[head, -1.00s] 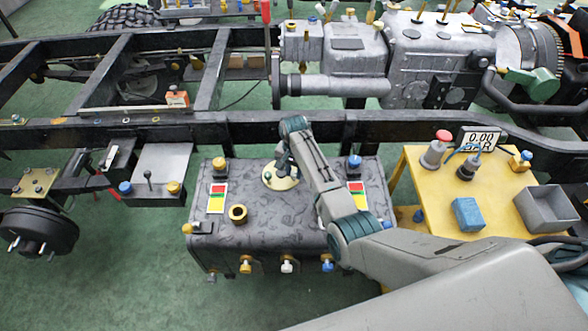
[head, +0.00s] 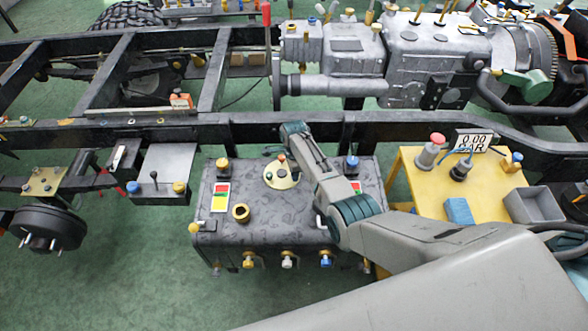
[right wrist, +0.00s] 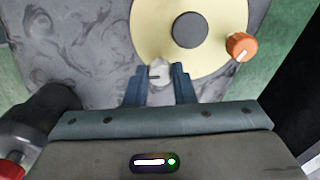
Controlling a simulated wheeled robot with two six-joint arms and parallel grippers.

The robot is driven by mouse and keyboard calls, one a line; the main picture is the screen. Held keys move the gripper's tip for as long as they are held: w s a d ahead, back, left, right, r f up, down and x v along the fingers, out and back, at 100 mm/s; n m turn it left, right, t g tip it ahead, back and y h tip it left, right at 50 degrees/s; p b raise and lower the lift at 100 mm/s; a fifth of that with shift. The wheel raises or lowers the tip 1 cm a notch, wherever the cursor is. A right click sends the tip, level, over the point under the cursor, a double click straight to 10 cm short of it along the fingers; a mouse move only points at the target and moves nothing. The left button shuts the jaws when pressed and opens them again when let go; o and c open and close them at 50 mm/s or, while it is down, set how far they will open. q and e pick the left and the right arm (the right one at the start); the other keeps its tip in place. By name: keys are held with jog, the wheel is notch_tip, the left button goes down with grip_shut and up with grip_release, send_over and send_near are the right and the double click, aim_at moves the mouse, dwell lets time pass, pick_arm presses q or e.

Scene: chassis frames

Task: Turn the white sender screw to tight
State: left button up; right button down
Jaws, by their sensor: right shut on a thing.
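The white sender screw (right wrist: 160,71) stands at the edge of the round cream sender plate (right wrist: 217,12), with a short dark mark on its side. My right gripper (right wrist: 159,80) is shut on it, one blue-grey finger on each side. In the head view my right gripper (head: 295,170) is over the right part of the sender plate (head: 272,181) on top of the dark tank (head: 270,220); the screw is hidden there. My left gripper is not in view.
An orange knob (right wrist: 240,46) with a white line sits on the plate's edge. A brass fitting (head: 240,213) and a blue knob (head: 351,162) stand on the tank. The black chassis rail (head: 180,131) runs behind. A yellow table (head: 425,190) is at the right.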

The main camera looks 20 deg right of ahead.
jog(key=shift+r+m+p, duration=0.1)
jog(key=shift+m+p, duration=0.2)
jog(key=shift+m, duration=1.3)
jog(key=c, duration=1.2)
grip_release()
notch_tip(320, 180, up, 11)
jog(key=shift+f, duration=0.25)
